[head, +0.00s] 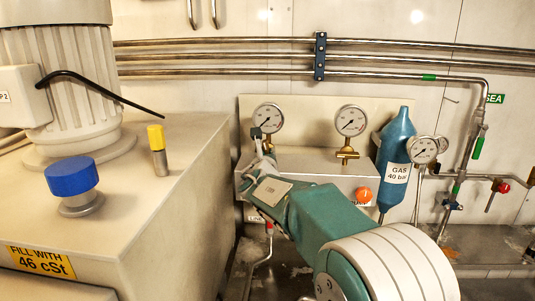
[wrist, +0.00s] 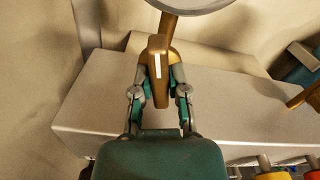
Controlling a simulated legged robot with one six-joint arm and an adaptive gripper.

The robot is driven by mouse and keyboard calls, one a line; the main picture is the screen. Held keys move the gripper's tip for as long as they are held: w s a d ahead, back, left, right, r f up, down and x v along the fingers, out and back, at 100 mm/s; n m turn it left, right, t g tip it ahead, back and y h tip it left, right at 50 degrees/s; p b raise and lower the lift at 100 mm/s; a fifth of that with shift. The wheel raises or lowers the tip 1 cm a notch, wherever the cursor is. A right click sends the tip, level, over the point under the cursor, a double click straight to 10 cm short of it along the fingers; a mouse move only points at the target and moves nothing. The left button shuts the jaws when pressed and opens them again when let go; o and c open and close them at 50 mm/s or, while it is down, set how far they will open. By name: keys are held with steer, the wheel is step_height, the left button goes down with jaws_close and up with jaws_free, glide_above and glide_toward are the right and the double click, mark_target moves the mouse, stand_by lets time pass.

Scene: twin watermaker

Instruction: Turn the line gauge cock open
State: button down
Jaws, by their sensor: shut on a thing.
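The line gauge cock (wrist: 162,92) is a brass, tapered piece with a white stripe, below a round gauge in the wrist view. The stripe runs nearly up and down in that picture. My gripper (wrist: 161,76) has one finger on each side of the cock and is shut on it. In the head view, my gripper (head: 264,150) is just below the left gauge (head: 269,118), and my wrist and fingers hide the cock there. The gauge's lower rim also shows at the top of the wrist view (wrist: 190,9).
A second gauge (head: 350,121) on a brass cock (head: 347,150) stands to the right on the same grey box (head: 318,160). An orange knob (head: 363,195) is on the box front. A blue gas bottle (head: 396,145) is further right. A large machine housing (head: 185,205) fills the left.

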steer(key=shift+a, duration=0.1)
steer(key=shift+m, duration=1.6)
steer(key=c, duration=0.6)
jaws_free()
steer(key=shift+f, duration=0.1)
steer(key=shift+c, duration=0.2)
steer(key=shift+a, duration=0.1)
steer(key=shift+s, duration=0.1)
steer(key=s, duration=1.1)
steer(key=shift+s+a, duration=0.25)
steer(key=shift+s, duration=0.1)
